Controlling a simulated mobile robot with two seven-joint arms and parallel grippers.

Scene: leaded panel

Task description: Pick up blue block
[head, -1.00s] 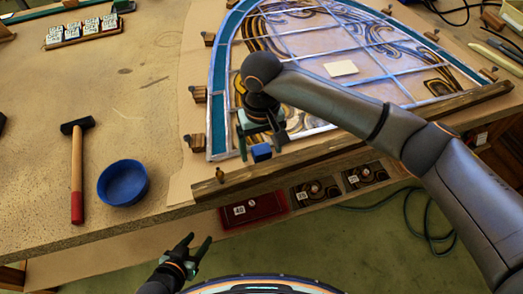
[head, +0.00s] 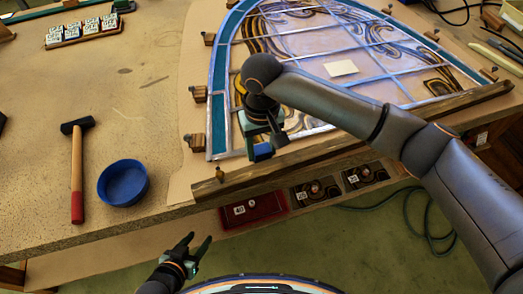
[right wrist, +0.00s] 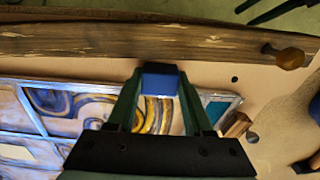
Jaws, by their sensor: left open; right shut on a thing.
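The blue block (head: 263,152) is at the lower edge of the leaded panel (head: 217,110), just above the wooden bar, in the head view. My right gripper (head: 262,148) is over it and shut on it. In the right wrist view the blue block (right wrist: 160,80) sits between the two green fingertips (right wrist: 160,84), which touch its sides. I cannot tell whether the block is lifted off the surface. My left gripper (head: 193,246) is open and empty, low in front of the table edge.
A blue bowl (head: 123,183) and a hammer (head: 77,170) lie on the table at left. A wooden bar (head: 360,138) runs along the panel's lower edge; it also shows in the right wrist view (right wrist: 130,40). Wooden blocks line the panel's left side.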

